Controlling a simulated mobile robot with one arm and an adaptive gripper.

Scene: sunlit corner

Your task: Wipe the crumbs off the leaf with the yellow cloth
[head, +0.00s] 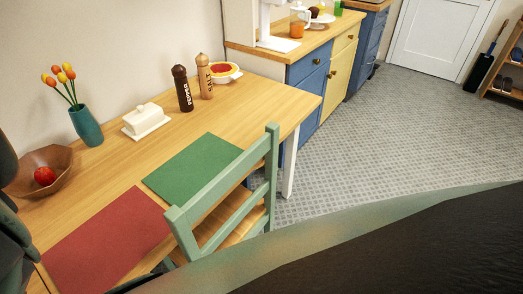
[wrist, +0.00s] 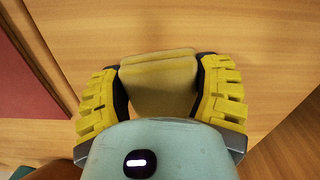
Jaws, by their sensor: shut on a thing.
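In the wrist view my gripper (wrist: 160,76) has its two yellow ribbed fingers shut on the yellow cloth (wrist: 158,88), which looks like a folded, dull yellow pad. The cloth is over a wooden surface (wrist: 262,40); I cannot tell whether it touches it. A dark seam and edge run along the wood at the left of that view. The wooden table (head: 100,185) stands along the wall in the head view; I cannot tell which part is the leaf. I can make out no crumbs. My gripper is outside the head view.
A red mat (head: 108,240), a green mat (head: 192,168), a wooden bowl (head: 62,165) with a red fruit, a teal vase (head: 87,126), a butter dish (head: 146,121) and pepper (head: 183,90) and salt (head: 205,78) mills are on the table. A green chair (head: 225,200) stands at its front.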

